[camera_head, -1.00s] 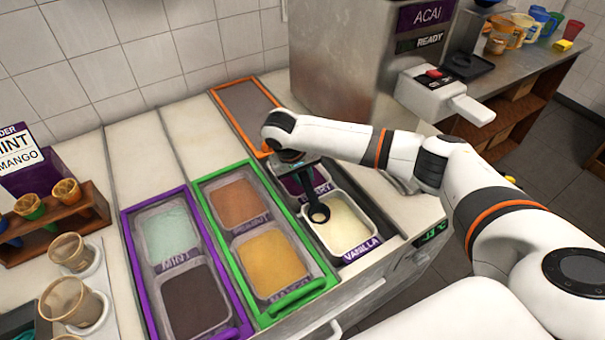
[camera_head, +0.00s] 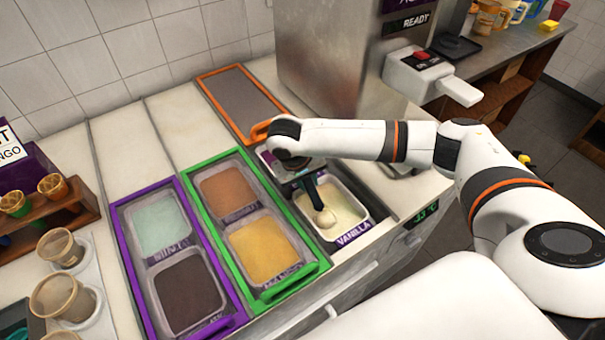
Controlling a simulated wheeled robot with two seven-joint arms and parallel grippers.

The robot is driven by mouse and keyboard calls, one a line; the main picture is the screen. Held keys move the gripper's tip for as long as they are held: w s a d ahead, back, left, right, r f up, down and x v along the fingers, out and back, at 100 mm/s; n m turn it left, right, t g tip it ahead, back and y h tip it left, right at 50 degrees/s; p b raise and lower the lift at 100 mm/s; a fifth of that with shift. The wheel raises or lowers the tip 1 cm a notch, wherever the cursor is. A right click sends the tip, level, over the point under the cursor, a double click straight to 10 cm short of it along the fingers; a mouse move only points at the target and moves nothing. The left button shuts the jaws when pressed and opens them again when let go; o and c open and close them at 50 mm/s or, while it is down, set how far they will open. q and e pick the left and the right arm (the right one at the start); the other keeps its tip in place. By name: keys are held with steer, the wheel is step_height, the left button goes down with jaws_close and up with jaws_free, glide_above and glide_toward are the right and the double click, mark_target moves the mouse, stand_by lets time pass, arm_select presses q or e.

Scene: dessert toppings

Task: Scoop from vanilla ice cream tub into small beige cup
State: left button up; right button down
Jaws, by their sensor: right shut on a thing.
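The vanilla ice cream tub (camera_head: 355,203) holds pale cream ice cream in the right part of the counter, with a VANILLA label on its front. My right gripper (camera_head: 306,176) is above the tub's back edge, shut on a dark scoop (camera_head: 314,194). The scoop points down into the tub, and its rounded end shows a pale, cream-coloured mound at the ice cream surface. A small beige cup (camera_head: 60,247) stands at the left in a pale holder, behind a larger beige cup (camera_head: 62,298). My left gripper is not in view.
A green-framed well (camera_head: 310,262) and a purple-framed well (camera_head: 135,255) with other tubs lie left of the vanilla. A steel machine (camera_head: 325,60) stands behind. A wooden rack (camera_head: 50,215) with small cups is at the left. An orange-framed lid (camera_head: 240,100) lies behind the tubs.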

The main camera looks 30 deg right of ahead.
steer(key=shift+s+d, duration=0.1)
steer(key=shift+s, duration=0.9)
steer(key=shift+w+r+p, duration=0.1)
steer(key=shift+r+p, duration=0.05)
steer(key=shift+p, duration=0.35)
steer(key=shift+w+n+g+y+p, duration=0.3)
steer(key=shift+w+n+g+p, duration=0.15)
steer(key=shift+g+p, duration=0.55)
steer(key=r+p, duration=0.2)
steer(key=w+r+p, duration=0.1)
steer(key=r+p, duration=0.2)
steer(key=shift+w+r, duration=0.15)
steer(key=shift+w, duration=0.05)
steer(key=shift+w+a+r+p, duration=0.1)
steer(key=shift+w+r+p, duration=0.15)
steer(key=shift+r+p, duration=0.45)
steer(key=shift+w+a+r+p, duration=0.1)
steer(key=shift+w+r+p, duration=0.15)
steer(key=shift+r+p, duration=0.5)
steer(key=shift+w+r+p, duration=0.25)
steer(key=shift+r+p, duration=0.3)
steer(key=shift+p, duration=0.3)
